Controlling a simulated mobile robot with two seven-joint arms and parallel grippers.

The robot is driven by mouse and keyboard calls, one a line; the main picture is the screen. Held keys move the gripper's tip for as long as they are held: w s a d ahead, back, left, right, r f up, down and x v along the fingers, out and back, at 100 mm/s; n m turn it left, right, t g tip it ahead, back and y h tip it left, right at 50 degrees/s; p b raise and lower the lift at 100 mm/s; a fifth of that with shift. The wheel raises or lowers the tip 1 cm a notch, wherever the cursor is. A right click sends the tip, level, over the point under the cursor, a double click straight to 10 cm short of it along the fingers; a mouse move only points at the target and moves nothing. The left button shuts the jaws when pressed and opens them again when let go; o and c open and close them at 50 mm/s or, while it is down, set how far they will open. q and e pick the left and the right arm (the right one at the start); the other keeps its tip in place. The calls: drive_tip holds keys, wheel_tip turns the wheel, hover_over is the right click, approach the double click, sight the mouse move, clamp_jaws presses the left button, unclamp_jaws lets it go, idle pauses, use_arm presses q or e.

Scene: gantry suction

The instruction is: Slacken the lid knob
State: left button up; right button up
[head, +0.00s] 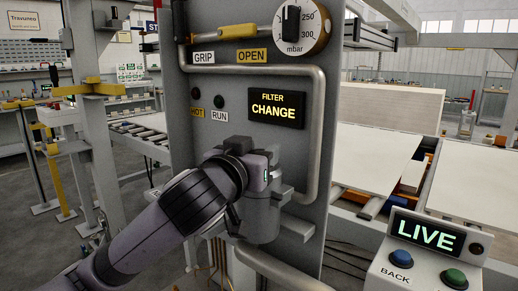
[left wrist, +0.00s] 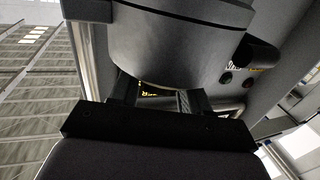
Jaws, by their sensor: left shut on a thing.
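The grey filter canister (head: 262,222) is mounted low on the front of the grey panel. My left gripper (head: 272,178) is at the top of the canister, its arm coming in from the lower left. It is shut on the lid knob, which the gripper itself hides in the head view. In the left wrist view the two dark fingers (left wrist: 158,98) reach up to a large grey round body (left wrist: 180,40); their tips and the knob are hidden behind it. My right gripper is in neither view.
The panel (head: 310,170) carries a lit "FILTER CHANGE" display (head: 277,109), a pressure dial (head: 303,27), a yellow-handled valve (head: 238,32) and a bent pipe (head: 318,130) close right of the canister. A button box (head: 425,255) reading "LIVE" stands at lower right.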

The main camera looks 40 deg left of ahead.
use_arm(q)
drive_tip(key=o, duration=1)
drive_tip(key=shift+c, duration=0.2)
drive_tip(key=shift+s, duration=0.1)
drive_tip(key=shift+s+d, duration=0.1)
drive_tip(key=shift+s, duration=0.15)
drive_tip(key=shift+s+d+f+b, duration=0.1)
drive_tip(key=shift+s+b, duration=0.15)
drive_tip(key=shift+s, duration=0.25)
drive_tip(key=shift+s+d+f+b, duration=0.1)
drive_tip(key=shift+s+b, duration=0.15)
drive_tip(key=shift+s, duration=0.2)
drive_tip(key=s+b, duration=0.1)
drive_tip(key=b, duration=0.1)
drive_tip(key=s+b, duration=0.2)
drive_tip(key=b, duration=0.1)
drive_tip(key=s+b, duration=0.1)
drive_tip(key=b, duration=0.2)
drive_tip(key=shift+s+d+r, duration=0.2)
drive_tip(key=shift+d, duration=0.2)
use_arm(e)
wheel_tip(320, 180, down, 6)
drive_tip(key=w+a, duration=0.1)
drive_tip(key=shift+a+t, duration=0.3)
